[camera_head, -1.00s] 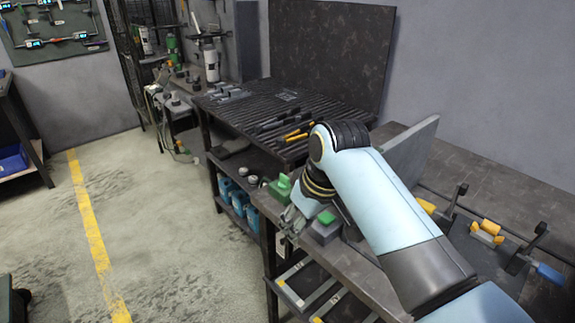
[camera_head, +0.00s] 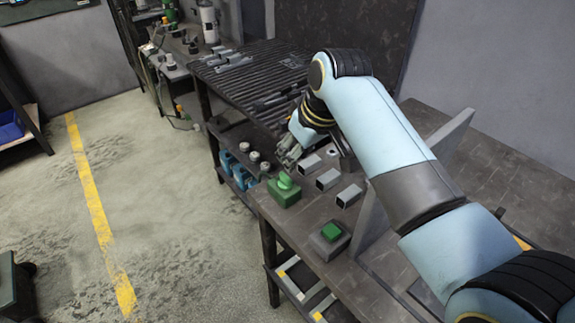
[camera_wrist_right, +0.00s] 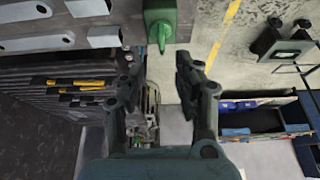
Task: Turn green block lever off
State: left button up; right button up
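The green block (camera_head: 284,193) stands at the near left edge of the dark workbench, with a lighter green lever (camera_head: 285,180) on top. In the right wrist view the green block (camera_wrist_right: 160,12) is at the top centre, with its lever (camera_wrist_right: 161,38) pointing down the picture. My right gripper (camera_head: 289,150) is just beyond the block in the head view, apart from it. In the right wrist view my right gripper (camera_wrist_right: 156,72) is open, with nothing between its fingers and the lever just past the gap. My left gripper is not in view.
A grey box with a green button (camera_head: 330,237) stands nearer on the bench. Metal square tubes (camera_head: 328,179) lie right of the block. An upright grey plate (camera_head: 415,180) stands under my right arm. A slatted rack (camera_head: 250,85) is behind.

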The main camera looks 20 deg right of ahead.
aim_at(285, 176)
jog(key=x, duration=0.5)
jog(key=shift+s+a+f, duration=0.1)
jog(key=shift+a+f, duration=0.05)
jog(key=shift+x, duration=1.2)
jog(key=shift+w+f, duration=0.25)
jog(key=shift+f, duration=0.15)
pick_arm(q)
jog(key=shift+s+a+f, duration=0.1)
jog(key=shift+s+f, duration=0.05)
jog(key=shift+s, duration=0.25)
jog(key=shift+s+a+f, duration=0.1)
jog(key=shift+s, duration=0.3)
pick_arm(e)
grip_shut()
